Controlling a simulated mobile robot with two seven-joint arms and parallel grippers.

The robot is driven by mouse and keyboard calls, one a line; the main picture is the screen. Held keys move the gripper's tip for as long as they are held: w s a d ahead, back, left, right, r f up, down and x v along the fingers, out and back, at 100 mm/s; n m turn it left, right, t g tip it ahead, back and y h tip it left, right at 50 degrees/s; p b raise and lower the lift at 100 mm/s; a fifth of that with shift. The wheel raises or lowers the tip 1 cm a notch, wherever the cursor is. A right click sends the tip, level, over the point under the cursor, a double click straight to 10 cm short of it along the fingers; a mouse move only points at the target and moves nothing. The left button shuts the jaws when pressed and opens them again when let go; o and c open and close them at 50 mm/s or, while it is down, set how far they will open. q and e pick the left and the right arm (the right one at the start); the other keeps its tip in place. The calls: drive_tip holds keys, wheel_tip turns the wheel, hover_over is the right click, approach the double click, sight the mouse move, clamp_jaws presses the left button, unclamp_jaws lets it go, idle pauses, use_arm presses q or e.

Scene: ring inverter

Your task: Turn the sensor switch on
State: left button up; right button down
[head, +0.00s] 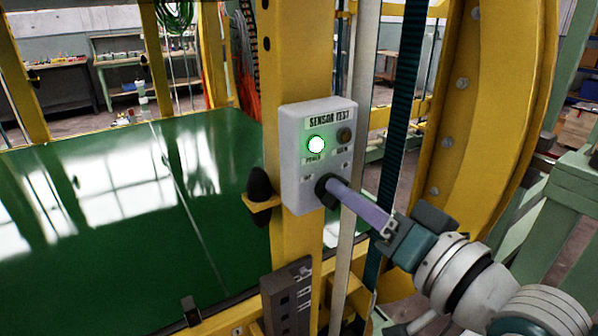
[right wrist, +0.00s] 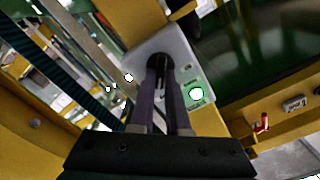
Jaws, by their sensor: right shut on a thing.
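The sensor test box (head: 293,172) is a light grey box fixed to a yellow post, labelled "SENSOR TEST". A green lamp (head: 316,144) marked "POWER" is lit on its face, and it also shows in the right wrist view (right wrist: 196,94). A dark round lamp (head: 345,136) beside it looks unlit. The black switch knob (head: 322,184) sits low on the box. My right gripper (head: 334,190) reaches in from the lower right, its long purple-grey fingers shut on the knob. The fingers partly hide the knob, so its exact angle is unclear. My left gripper is out of view.
A green shiny conveyor belt (head: 110,215) lies to the left of the post. A thick yellow ring frame (head: 490,95) stands to the right. A black rounded knob (head: 259,184) on a yellow bracket sticks out just left of the box.

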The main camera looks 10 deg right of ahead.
idle(0.4)
drive_tip(key=c, duration=0.9)
unclamp_jaws()
drive_tip(key=v, duration=1)
